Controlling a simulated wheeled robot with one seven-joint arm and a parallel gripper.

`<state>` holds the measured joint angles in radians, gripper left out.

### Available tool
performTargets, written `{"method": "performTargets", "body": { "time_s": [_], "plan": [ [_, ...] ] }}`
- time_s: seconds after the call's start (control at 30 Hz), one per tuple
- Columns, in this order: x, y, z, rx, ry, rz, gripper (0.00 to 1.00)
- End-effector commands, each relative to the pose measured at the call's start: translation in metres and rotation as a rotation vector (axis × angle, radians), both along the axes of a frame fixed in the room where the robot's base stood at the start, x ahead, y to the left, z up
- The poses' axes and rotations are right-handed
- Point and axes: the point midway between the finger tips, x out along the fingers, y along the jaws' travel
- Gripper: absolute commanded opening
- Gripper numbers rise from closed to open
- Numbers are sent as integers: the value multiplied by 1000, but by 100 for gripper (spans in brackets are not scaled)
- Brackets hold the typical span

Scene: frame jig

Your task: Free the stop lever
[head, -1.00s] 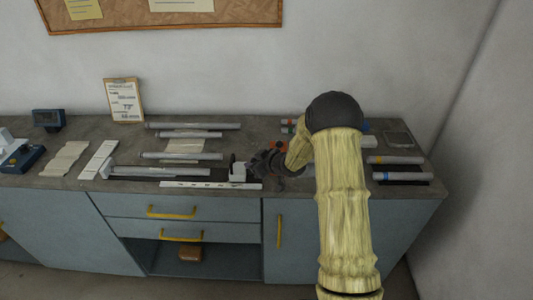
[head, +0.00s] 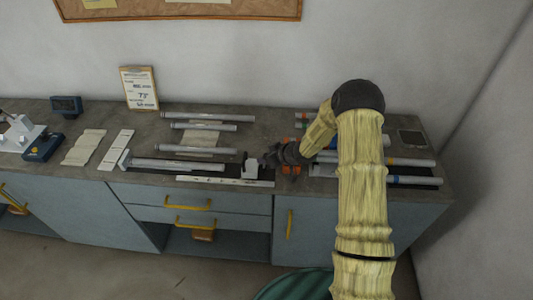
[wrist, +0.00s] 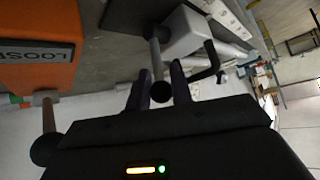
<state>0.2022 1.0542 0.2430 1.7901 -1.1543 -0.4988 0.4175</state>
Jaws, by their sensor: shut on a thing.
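The stop lever, a grey shaft with a round black knob (wrist: 160,92), shows between my fingers in the wrist view. It runs up beside a white stop block (wrist: 190,32), which also shows in the head view (head: 250,170) on the bench at the right end of a long pale rail. My gripper (wrist: 157,93) is shut on the lever near its knob; the exact contact is hard to see. In the head view my gripper (head: 268,158) is just right of the block. A black bent handle (wrist: 209,64) stands beside the block. The lever is too small to make out in the head view.
An orange block (wrist: 38,50) with a label beginning "LOOS" stands close at left in the wrist view, with another knobbed shaft (wrist: 46,135) below it. Several grey tubes (head: 205,117) lie on the bench left and right of my arm. A clipboard (head: 139,88) stands at the back.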

Motion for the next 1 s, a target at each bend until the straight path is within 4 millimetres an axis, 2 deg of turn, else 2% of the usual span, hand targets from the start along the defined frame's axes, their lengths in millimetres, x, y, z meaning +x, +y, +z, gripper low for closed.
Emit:
{"method": "performTargets", "body": {
  "time_s": [0.3, 0.33, 0.37, 0.4, 0.73, 1.0],
  "plan": [
    [3, -13, 1, -1, -3, -22, 0],
    [3, -13, 1, -1, -3, -22, 24],
    [3, -12, 1, -1, -3, -21, 30],
    [3, -12, 1, -2, -2, -19, 32],
    [0, -5, 2, -1, -1, -8, 32],
    [-15, -23, 21, -2, -3, -10, 32]
  ]
}}
